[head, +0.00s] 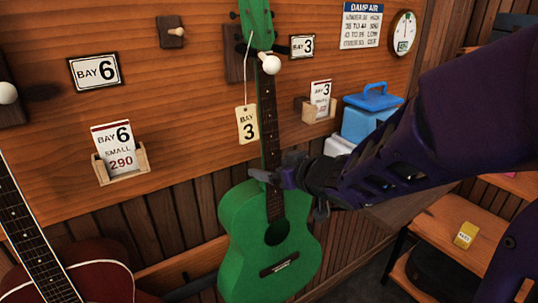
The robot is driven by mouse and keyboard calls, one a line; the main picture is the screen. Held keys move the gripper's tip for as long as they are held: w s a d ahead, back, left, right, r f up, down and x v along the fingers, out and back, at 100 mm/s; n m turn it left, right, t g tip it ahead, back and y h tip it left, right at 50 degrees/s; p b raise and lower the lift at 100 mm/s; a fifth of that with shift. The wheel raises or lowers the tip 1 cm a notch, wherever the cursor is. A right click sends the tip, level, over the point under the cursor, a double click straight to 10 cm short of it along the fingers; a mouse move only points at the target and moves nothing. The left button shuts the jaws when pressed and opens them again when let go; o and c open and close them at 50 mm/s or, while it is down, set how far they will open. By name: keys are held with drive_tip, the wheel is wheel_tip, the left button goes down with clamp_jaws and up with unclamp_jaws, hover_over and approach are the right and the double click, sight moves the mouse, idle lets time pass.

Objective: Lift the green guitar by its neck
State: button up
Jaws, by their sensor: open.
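The green guitar (240,245) hangs upright on the wooden wall in the head view. Its green headstock (257,20) is at the top, by a white-knobbed hanger (270,64). Its dark neck (268,115) runs straight down to the body. My gripper (272,172) is open at the lower neck, just above the body.
A dark red guitar (95,280) stands at lower left. A BAY 6 card holder (122,165) is left of the green guitar; a BAY 3 holder (318,108) is right. A blue box (368,118) sits behind my arm. A wooden bench (470,225) is at right.

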clamp_jaws()
drive_tip(key=shift+r, duration=0.2)
idle(0.4)
drive_tip(key=shift+w+a+r, duration=0.1)
drive_tip(key=shift+r, duration=0.05)
